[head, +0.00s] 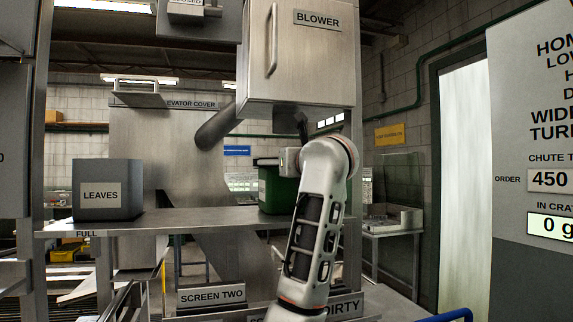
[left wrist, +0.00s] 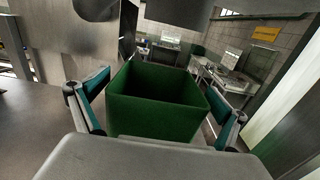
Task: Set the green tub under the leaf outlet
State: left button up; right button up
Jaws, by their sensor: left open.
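The green tub (head: 272,190) stands on the steel shelf under the blower, partly hidden behind my left arm. In the left wrist view the open-topped, empty-looking tub (left wrist: 155,115) sits between the two teal-padded fingers of my left gripper (left wrist: 158,100). The fingers are spread, one on each side of the tub; I cannot tell whether they touch it. In the head view my gripper is mostly hidden by the arm. A dark slanted pipe (head: 214,126), possibly the leaf outlet, ends above the shelf left of the tub. My right gripper is not in view.
A grey bin labelled LEAVES (head: 108,190) stands at the shelf's left end. The shelf (head: 190,222) is bare between bin and tub. The blower box (head: 300,58) hangs closely above the tub. A sign panel (head: 530,160) stands at right.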

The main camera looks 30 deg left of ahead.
pick_arm(q)
jog(key=b+v, duration=0.3)
jog(key=v, duration=0.9)
jog(key=shift+r, duration=0.15)
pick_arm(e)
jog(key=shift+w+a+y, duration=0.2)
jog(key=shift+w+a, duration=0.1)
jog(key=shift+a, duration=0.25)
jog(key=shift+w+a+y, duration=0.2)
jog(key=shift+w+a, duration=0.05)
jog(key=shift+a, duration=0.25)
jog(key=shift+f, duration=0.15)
